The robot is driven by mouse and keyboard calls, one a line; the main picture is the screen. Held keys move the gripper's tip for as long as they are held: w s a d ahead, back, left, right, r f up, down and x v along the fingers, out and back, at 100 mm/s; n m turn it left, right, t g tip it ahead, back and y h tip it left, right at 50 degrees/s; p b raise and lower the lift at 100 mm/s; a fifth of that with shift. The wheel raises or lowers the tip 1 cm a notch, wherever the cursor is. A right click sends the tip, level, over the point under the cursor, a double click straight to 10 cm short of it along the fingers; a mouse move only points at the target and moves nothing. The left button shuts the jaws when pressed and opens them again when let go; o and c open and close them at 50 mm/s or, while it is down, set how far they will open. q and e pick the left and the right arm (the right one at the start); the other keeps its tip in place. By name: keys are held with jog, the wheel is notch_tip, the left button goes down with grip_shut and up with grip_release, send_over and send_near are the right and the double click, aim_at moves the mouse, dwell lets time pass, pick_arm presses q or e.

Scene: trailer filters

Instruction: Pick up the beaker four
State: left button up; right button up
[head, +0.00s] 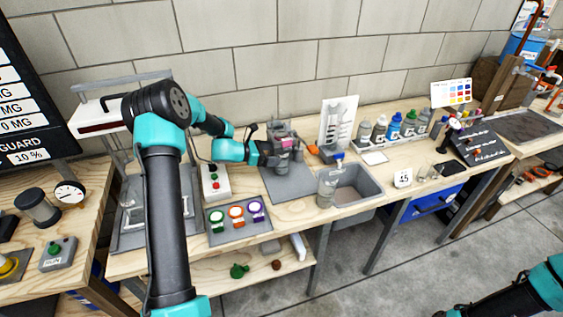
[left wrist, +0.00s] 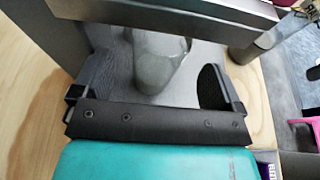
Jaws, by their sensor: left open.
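A clear, empty-looking beaker (left wrist: 160,62) stands on a grey surface in the left wrist view, between the two fingers of my left gripper (left wrist: 155,82). The fingers are spread wide, with a gap visible on each side of the beaker. In the head view my left gripper (head: 278,153) is at the grey apparatus on the bench, and the beaker there is hard to make out. Another clear beaker (head: 327,188) stands at the left rim of the sink. I cannot read a number on either beaker. My right gripper is out of view.
The grey apparatus (head: 283,133) stands close around my left gripper.

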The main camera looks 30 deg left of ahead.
pick_arm(q)
jog(key=x, duration=0.5)
dwell(0.3)
jog(key=c, duration=1.1)
jog(key=shift+r, duration=0.3)
